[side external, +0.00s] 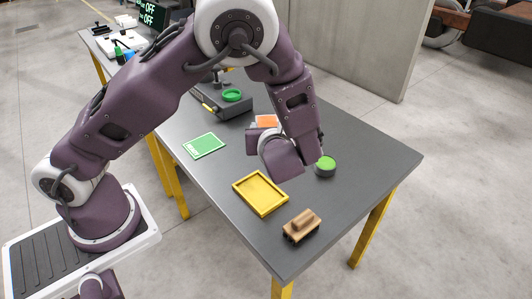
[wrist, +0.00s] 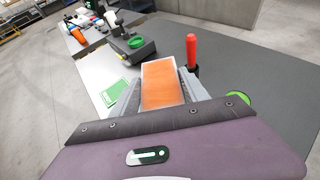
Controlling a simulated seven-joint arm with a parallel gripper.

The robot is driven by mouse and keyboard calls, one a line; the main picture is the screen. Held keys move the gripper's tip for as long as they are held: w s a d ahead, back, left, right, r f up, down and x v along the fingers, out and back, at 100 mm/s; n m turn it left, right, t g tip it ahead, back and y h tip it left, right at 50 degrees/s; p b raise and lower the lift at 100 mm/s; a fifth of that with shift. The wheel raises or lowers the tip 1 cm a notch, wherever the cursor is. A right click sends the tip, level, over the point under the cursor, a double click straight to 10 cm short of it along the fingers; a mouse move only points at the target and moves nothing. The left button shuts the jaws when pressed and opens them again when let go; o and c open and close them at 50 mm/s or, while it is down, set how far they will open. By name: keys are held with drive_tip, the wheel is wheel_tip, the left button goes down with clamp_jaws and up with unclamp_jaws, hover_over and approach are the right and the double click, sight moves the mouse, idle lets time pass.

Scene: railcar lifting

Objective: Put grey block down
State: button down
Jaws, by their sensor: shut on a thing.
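My gripper (wrist: 161,88) is shut on a block (wrist: 163,80) that shows a broad orange face with pale grey edges. It is the only candidate for the grey block in view. It sits between the grey fingers in the wrist view. In the side view its orange face (side external: 266,121) shows just beyond my purple hand (side external: 281,155), over the middle of the table. The hand hides much of the block and the fingers. I cannot tell whether the block touches the table.
The grey table (side external: 375,160) holds a green card (side external: 204,145), a yellow tray (side external: 260,207), a wooden-handled brush (side external: 301,225) and a green-topped round thing (side external: 325,165). A red-handled tool (wrist: 191,50) stands close right of the fingers. A dark device (side external: 220,102) with a green ring lies behind.

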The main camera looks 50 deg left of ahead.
drive_tip(key=w+a+f+n+g+y, duration=0.1)
drive_tip(key=w+a+f, duration=0.35)
drive_tip(key=a, duration=0.55)
drive_tip(key=w+a+f+n+g+y, duration=0.1)
drive_tip(key=w+a+f, duration=0.4)
drive_tip(key=a, duration=0.5)
drive_tip(key=f, duration=0.5)
drive_tip(key=w+f, duration=0.1)
drive_tip(key=f, duration=0.2)
drive_tip(key=shift+d+f, duration=0.15)
drive_tip(key=c, duration=0.6)
unclamp_jaws()
drive_tip(key=shift+f+g+h, duration=0.15)
drive_tip(key=shift+g+h, duration=0.15)
